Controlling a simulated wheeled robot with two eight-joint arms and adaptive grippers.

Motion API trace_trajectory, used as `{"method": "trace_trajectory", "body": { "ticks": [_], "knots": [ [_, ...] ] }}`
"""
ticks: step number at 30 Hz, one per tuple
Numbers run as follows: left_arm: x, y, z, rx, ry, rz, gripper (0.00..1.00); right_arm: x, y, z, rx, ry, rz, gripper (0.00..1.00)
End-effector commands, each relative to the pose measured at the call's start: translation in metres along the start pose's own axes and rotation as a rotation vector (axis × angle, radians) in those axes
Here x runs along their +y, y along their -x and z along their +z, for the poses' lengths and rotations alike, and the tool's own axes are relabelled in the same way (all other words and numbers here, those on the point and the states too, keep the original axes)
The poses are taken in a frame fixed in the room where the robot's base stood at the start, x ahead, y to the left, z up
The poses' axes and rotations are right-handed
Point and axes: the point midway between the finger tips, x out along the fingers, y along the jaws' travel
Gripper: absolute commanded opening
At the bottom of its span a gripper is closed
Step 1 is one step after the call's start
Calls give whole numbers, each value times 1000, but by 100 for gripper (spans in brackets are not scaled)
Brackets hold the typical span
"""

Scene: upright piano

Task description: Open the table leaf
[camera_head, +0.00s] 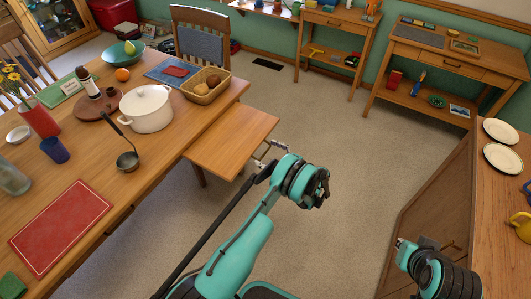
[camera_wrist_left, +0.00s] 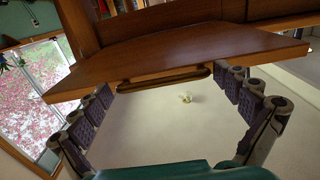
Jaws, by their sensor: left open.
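The table leaf (camera_head: 232,137) is a wooden board projecting from the right side of the dining table (camera_head: 150,178). I cannot tell its exact tilt. In the left wrist view, the leaf (camera_wrist_left: 190,55) spans the upper part, with a slim wooden handle bar (camera_wrist_left: 165,77) along its near edge. My left gripper (camera_head: 268,150) is at the leaf's outer corner in the head view. Its fingers are open, spread either side of the handle in the left wrist view (camera_wrist_left: 170,86); contact is unclear. My right arm shows at lower right (camera_head: 440,274); its finger state is unclear.
The table carries a white pot (camera_head: 147,108), a ladle (camera_head: 127,160), a bread basket (camera_head: 206,87) and a red mat (camera_head: 61,226). A wooden counter with plates (camera_head: 503,158) stands at right. The floor (camera_head: 345,130) between is clear.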

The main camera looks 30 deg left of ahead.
Motion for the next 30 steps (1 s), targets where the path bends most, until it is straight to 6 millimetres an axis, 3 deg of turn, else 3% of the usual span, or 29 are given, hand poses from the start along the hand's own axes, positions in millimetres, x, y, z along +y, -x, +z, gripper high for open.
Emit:
{"method": "trace_trajectory", "body": {
  "ticks": [5, 19, 30],
  "knots": [
    [0, 0, -7, 0, 0, -1, 100, 0, 0, 0, 0, 0, 0, 0],
    [0, 1, -88, 0, 0, 0, 100, 0, 0, 0, 0, 0, 0, 0],
    [0, 1, -100, 0, 0, 1, 100, 0, 0, 0, 0, 0, 0, 0]
  ]
}}
